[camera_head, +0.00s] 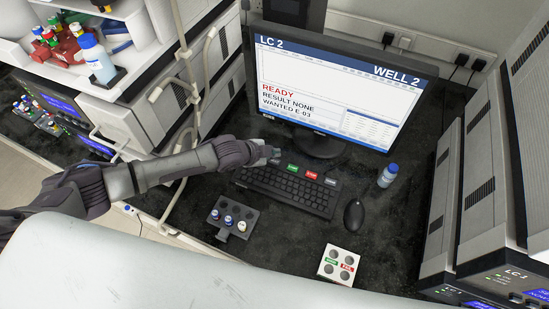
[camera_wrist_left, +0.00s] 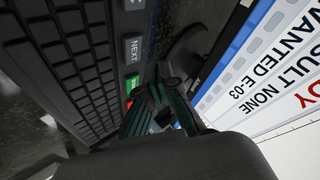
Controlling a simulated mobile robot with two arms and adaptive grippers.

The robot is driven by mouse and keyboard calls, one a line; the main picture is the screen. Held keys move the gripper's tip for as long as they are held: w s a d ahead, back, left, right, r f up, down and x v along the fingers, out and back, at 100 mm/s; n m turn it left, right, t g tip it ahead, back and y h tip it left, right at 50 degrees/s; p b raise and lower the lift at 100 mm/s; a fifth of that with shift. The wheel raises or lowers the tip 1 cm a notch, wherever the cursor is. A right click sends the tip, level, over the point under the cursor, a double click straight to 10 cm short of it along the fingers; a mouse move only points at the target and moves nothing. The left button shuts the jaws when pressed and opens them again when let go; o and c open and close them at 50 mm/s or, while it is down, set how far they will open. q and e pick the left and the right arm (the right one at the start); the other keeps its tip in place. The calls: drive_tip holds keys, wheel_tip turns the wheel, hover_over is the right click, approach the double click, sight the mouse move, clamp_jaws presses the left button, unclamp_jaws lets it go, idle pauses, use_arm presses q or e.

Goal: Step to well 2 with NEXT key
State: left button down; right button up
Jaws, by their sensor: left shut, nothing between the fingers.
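The monitor (camera_head: 330,95) reads LC 2, WELL 2, READY, RESULT NONE and WANTED E-03. The grey NEXT key (camera_wrist_left: 133,50) shows in the left wrist view, beside the keyboard and next to a green key (camera_wrist_left: 132,84). In the head view the NEXT key is hidden behind my left gripper (camera_head: 274,156). That gripper is shut and empty, with its tips at the left end of the key row. Whether the tips touch a key I cannot tell. My right gripper is not in view.
The keyboard (camera_head: 287,190) lies before the monitor, with green (camera_head: 293,168), red (camera_head: 311,175) and grey (camera_head: 331,182) keys behind it. A mouse (camera_head: 353,215), a blue-capped bottle (camera_head: 388,176), a vial rack (camera_head: 243,214) and a white holder (camera_head: 327,266) stand nearby. Instrument stacks flank the bench.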

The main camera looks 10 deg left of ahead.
sight(273, 162)
use_arm(q)
drive_tip(key=shift+r+p, duration=1.4)
drive_tip(key=shift+r, duration=0.5)
drive_tip(key=shift+f, duration=0.1)
idle(0.3)
